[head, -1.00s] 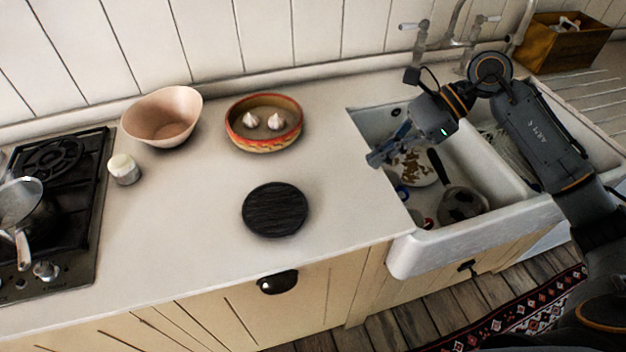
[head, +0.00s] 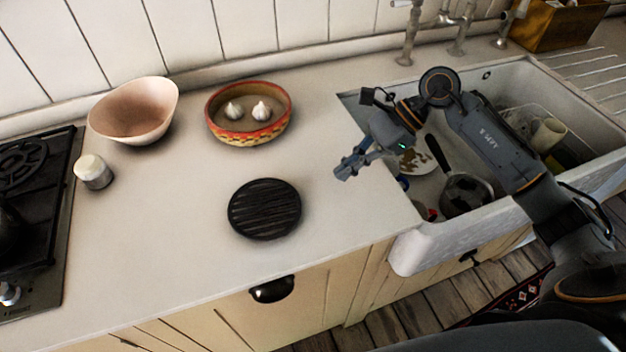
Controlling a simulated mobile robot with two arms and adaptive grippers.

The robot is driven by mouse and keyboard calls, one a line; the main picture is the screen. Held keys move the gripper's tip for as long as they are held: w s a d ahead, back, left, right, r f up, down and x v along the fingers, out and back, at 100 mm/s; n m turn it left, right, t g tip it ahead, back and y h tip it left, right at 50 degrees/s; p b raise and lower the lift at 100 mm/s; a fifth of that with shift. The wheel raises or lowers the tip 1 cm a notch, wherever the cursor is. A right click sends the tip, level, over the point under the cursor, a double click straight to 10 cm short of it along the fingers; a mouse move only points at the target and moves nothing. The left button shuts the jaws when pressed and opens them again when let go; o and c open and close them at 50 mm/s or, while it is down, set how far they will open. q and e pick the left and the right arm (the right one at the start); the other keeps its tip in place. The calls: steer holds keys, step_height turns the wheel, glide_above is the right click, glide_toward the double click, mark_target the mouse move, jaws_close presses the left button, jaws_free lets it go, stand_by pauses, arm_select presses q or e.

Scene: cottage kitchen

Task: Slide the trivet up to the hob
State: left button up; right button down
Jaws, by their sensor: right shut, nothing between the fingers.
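The trivet (head: 264,209) is a round, dark, ridged disc lying flat on the pale counter, near its front edge. The hob (head: 30,215) is black and at the left edge of the head view, partly cut off by the frame. My right gripper (head: 341,172) is shut and empty. It is above the counter by the left rim of the sink, to the upper right of the trivet and apart from it. My left gripper is not in view.
Between trivet and hob the counter (head: 150,225) is clear. A jar with a white lid (head: 94,172) stands beside the hob. A pinkish bowl (head: 134,110) and a patterned dish (head: 249,134) holding garlic stand behind. The sink (head: 412,250) holds dishes and a pan.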

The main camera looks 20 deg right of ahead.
mark_target(165, 233)
steer(key=p+x, duration=0.1)
steer(key=x, duration=0.3)
steer(key=shift+r, duration=0.1)
steer(key=a+p, duration=0.1)
steer(key=a, duration=0.2)
steer(key=shift+w+a+p, duration=0.1)
steer(key=shift+a+p, duration=0.15)
steer(key=shift+p, duration=0.05)
steer(key=shift+a+f, duration=0.3)
steer(key=shift+a, duration=0.1)
steer(key=shift+a, duration=0.4)
steer(key=a+b, duration=0.3)
steer(key=a, duration=0.6)
steer(key=a+b, duration=0.4)
steer(key=a, duration=0.4)
steer(key=a+b, duration=0.3)
steer(key=a, duration=0.6)
steer(key=shift+w+a+f+b, duration=0.2)
steer(key=shift+w+a+b, duration=0.1)
steer(key=shift+b, duration=0.05)
steer(key=shift+d, duration=0.1)
